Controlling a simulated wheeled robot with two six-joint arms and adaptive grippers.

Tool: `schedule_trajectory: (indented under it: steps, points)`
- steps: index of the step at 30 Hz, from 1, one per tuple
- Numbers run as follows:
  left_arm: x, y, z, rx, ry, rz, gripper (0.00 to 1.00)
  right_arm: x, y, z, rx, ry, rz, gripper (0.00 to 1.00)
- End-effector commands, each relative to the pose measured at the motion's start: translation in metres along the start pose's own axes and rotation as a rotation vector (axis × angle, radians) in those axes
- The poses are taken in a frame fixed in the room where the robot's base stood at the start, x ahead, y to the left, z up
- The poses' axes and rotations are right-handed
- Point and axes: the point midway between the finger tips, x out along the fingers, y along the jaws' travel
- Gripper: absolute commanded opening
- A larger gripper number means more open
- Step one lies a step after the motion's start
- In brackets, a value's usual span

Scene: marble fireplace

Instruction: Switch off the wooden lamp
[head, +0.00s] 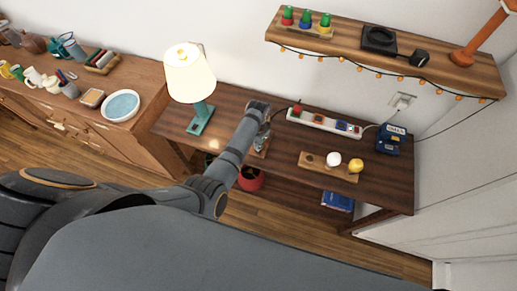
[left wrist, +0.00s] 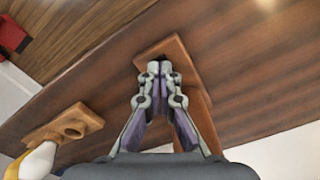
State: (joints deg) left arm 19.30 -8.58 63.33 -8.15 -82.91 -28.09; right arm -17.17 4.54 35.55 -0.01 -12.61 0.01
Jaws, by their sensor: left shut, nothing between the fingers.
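A wooden piece (left wrist: 165,48) with a flat base, a dark spot and a bar running down to the right lies under my left gripper (left wrist: 160,68) in the left wrist view. It may be the wooden lamp's base; I cannot tell. A small brown edge of it (head: 261,153) shows by the gripper in the head view. My left gripper (head: 262,143) is shut and empty, its tips over the base; contact cannot be judged. A lit lamp with a cream shade (head: 190,75) and teal base stands left of it. My right gripper is not in view.
A power strip (head: 323,123) lies behind on the dark table (head: 285,165). A wooden holder (head: 313,166) with a white and a yellow piece and a blue device (head: 390,140) are at right. A shelf (head: 350,42) with an orange lamp (head: 465,57) hangs above.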

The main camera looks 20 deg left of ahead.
Motion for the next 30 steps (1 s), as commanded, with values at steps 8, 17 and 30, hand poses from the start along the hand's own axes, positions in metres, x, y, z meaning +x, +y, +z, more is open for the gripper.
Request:
schedule_trajectory:
  steps: [8, 17, 30]
  points:
    - [0.005, 0.000, 0.000, 0.000, 0.000, 0.000, 0.00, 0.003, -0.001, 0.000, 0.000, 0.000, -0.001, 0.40]
    - [0.009, 0.000, 0.000, 0.000, 0.001, -0.001, 0.00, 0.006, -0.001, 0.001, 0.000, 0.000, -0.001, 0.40]
    - [0.016, 0.000, 0.000, 0.000, 0.000, 0.000, 0.00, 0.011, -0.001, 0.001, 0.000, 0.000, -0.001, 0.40]
